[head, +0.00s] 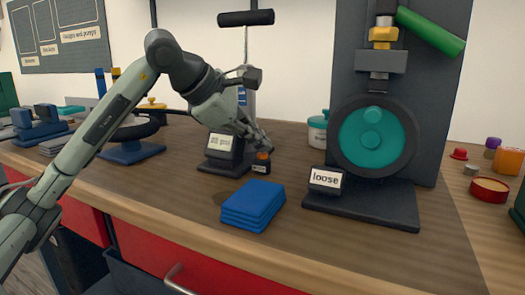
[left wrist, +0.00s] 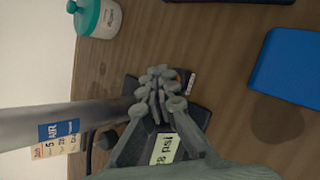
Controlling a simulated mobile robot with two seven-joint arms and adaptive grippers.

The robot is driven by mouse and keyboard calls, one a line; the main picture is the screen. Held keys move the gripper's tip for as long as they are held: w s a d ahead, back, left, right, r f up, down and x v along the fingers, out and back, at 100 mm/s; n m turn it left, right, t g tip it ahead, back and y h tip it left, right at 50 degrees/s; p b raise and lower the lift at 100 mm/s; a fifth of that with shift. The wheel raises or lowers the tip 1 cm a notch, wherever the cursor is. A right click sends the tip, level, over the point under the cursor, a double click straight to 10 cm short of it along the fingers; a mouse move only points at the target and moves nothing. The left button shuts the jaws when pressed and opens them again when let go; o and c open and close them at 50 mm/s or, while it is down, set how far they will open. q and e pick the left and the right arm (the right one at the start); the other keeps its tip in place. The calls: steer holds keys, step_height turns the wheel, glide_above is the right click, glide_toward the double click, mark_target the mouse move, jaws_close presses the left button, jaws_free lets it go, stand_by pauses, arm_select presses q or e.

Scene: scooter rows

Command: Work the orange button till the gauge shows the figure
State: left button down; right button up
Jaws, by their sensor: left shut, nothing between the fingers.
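The orange button (head: 263,155) sits on a small dark block with a label at the front corner of the pump's dark base (head: 214,166). My left gripper (head: 264,146) is shut and empty, with its fingertips just above or at the button; I cannot tell whether they touch. In the left wrist view, the shut fingers (left wrist: 160,80) cover most of the button, leaving an orange sliver (left wrist: 179,75). A pale psi card (head: 221,143) stands on the base, its figure too blurred to read. I cannot make out a gauge reading. My right gripper is not in view.
Folded blue cloths (head: 253,204) lie in front of the pump. A wheel stand (head: 375,140) with a "loose" card (head: 326,178) stands to the right. A teal-lidded jar (head: 318,130) is behind. The pump's upright cylinder (left wrist: 60,125) rises beside my gripper.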

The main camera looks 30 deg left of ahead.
mark_target(259, 155)
arm_select(q)
steer(key=shift+r+p, duration=0.8)
steer(key=shift+r, duration=0.05)
step_height(259, 155, up, 5)
steer(key=p, duration=0.4)
steer(key=shift+r, duration=0.1)
stand_by(0.3)
